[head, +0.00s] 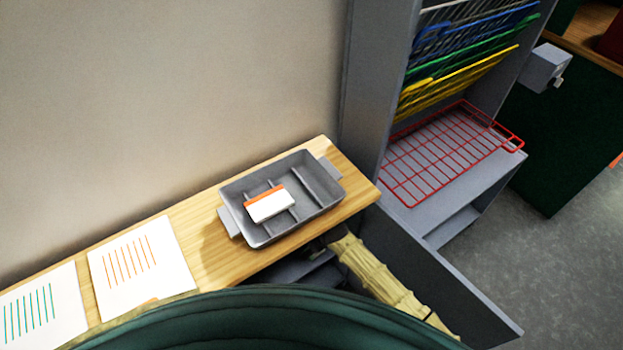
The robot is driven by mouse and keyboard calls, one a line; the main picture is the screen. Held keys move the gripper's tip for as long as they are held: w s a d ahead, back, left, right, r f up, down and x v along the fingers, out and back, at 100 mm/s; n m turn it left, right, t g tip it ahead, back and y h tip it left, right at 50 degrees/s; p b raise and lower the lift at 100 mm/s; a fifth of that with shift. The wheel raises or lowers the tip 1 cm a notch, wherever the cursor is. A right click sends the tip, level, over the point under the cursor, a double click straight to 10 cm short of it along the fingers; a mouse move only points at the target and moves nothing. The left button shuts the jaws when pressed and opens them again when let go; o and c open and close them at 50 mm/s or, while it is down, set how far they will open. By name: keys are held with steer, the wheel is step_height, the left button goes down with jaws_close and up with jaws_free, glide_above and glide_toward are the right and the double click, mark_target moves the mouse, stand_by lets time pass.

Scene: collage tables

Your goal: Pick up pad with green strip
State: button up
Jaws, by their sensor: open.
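I see no pad with a green strip. A white pad with an orange strip (270,204) lies in a grey divided tray (326,199) on the wooden table. My gripper's fingers do not show. A beige-sleeved part, probably my arm, runs from the lower right up to the table's front edge, with dark parts beside it that I cannot make out. My dark green body hides the lower middle of the view.
Sheets with orange lines (140,262) and teal lines (40,305) lie on the wooden table (205,215) at left. A grey rack cabinet (370,90) stands at right, with blue, green and yellow wire racks and a red wire rack (450,150) pulled out low. Grey floor is open farther right.

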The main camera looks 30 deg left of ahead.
steer(key=c, duration=1.2)
steer(key=shift+d, duration=0.1)
